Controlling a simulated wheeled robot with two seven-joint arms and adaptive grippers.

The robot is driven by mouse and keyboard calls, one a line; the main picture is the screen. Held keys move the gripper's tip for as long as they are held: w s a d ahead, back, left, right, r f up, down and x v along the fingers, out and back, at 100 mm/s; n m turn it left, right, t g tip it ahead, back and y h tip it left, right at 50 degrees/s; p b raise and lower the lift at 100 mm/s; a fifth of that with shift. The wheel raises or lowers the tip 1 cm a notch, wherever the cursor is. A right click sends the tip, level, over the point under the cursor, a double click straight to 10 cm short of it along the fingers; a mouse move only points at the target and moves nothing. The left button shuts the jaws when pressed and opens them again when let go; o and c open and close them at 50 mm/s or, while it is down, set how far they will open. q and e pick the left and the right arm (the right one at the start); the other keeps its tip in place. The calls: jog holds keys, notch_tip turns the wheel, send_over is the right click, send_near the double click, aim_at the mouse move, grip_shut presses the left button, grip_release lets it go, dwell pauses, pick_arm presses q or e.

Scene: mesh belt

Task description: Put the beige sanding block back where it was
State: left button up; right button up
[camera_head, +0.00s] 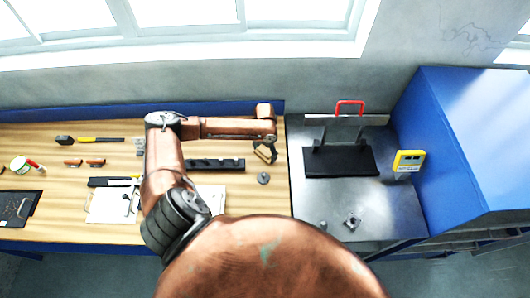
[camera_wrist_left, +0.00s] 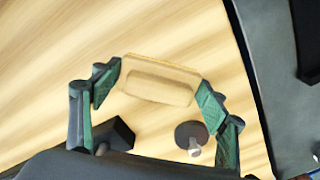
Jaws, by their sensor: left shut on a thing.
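The beige sanding block (camera_head: 264,153) is at the right part of the wooden bench, under the end of my left arm. My left gripper (camera_head: 267,149) is shut on it. In the left wrist view the block (camera_wrist_left: 160,82) lies lengthwise between the two green-padded fingers of my left gripper (camera_wrist_left: 157,90), one at each end. I cannot tell from these views how far it is above the wood. My right gripper is not in view.
A dark round knob-like piece (camera_head: 263,178) stands close to the block. A black slotted rack (camera_head: 220,165) lies left of it. The metal table (camera_head: 310,205) with a red-handled black stand (camera_head: 340,160) is to the right. A hammer (camera_head: 90,140) lies far left.

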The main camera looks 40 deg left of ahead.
aim_at(265, 151)
pick_arm(q)
jog(key=o, duration=1.5)
jog(key=shift+f, duration=0.15)
jog(key=shift+c, duration=0.2)
notch_tip(265, 151, up, 12)
jog(key=b, duration=0.1)
